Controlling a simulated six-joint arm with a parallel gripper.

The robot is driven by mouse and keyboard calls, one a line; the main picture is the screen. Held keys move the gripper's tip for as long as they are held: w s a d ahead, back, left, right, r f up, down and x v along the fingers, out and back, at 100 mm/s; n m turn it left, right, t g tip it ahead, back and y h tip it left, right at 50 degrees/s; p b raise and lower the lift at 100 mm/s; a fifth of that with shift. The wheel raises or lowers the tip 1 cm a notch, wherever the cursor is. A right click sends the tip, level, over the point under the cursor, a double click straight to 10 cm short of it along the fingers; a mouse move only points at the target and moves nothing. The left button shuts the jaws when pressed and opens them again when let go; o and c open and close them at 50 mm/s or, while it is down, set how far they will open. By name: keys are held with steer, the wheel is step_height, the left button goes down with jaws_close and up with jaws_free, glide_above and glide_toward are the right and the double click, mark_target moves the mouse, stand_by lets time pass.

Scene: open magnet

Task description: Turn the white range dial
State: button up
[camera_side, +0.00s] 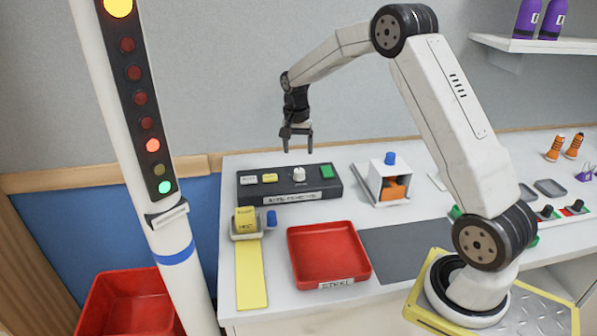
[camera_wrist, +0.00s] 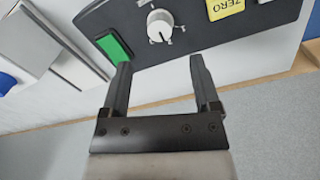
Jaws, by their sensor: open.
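The white range dial (camera_side: 299,175) is a small round knob on the top of a dark control box (camera_side: 258,190), between a yellow button and a green button (camera_side: 327,172). In the wrist view the white dial (camera_wrist: 160,22) has marks around it and lies beyond the fingertips, with the green button (camera_wrist: 114,47) to its left. My gripper (camera_side: 297,148) is open and empty, pointing down above the box and apart from the dial. In the wrist view its two dark fingers (camera_wrist: 162,66) are spread.
A white stand with a blue knob (camera_side: 390,158) is to the right. A red tray (camera_side: 327,253) stands in front, and a yellow block (camera_side: 245,217) sits in a holder at left. A light pole (camera_side: 150,150) rises at far left.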

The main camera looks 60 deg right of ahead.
mark_target(299, 170)
steer(key=shift+s+f, duration=0.15)
steer(key=shift+f, duration=3.6)
jaws_close()
